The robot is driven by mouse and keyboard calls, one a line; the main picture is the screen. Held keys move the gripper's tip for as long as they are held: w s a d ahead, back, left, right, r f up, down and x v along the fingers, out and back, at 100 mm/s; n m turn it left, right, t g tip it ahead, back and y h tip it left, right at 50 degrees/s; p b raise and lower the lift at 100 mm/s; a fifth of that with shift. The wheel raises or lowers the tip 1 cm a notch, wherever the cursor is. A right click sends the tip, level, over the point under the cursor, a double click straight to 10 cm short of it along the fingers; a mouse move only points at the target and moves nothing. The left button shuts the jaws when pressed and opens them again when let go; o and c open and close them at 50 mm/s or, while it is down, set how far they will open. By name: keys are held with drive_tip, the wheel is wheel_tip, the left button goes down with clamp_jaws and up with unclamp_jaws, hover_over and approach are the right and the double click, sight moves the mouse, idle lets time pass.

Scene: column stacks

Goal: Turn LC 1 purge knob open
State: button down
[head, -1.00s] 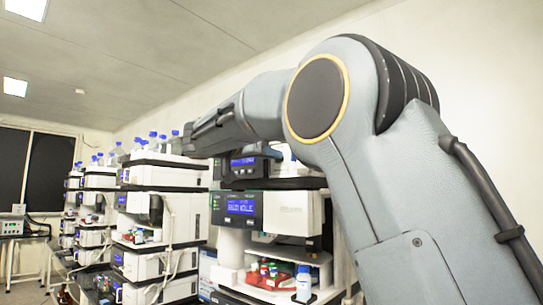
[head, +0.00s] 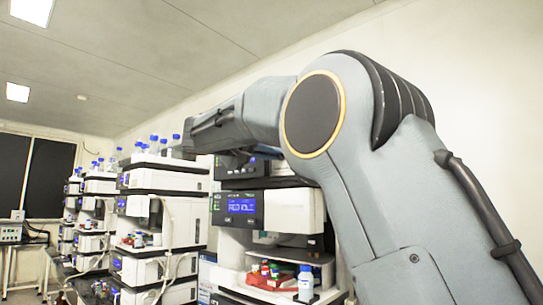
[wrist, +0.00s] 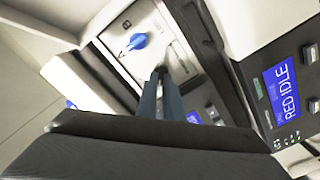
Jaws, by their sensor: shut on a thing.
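In the wrist view my gripper (wrist: 160,72) reaches up to a pale front panel, its two narrow dark fingers close together at the tips. A blue knob with a pointer (wrist: 137,42) sits on this panel just up and left of the fingertips, near a letter that looks like B. The knob shows clear of the fingers in the picture. In the head view the fingertips are hidden by my own arm and the upper instrument module.
A blue display (wrist: 287,83) reading RED IDLE is right of the fingers; the same instrument's display (head: 241,206) shows in the head view. A red tray (head: 272,281) with vials and a white bottle (head: 305,284) stand below. More instrument stacks (head: 155,215) recede to the left.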

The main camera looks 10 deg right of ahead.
drive_tip(key=n+p, duration=0.1)
drive_tip(key=n, duration=0.5)
drive_tip(key=shift+f, duration=0.2)
drive_tip(key=shift+n, duration=0.4)
drive_tip(key=c, duration=1.9)
unclamp_jaws()
drive_tip(key=shift+w+a, duration=0.1)
drive_tip(key=b+v, duration=0.2)
drive_tip(key=v, duration=0.6)
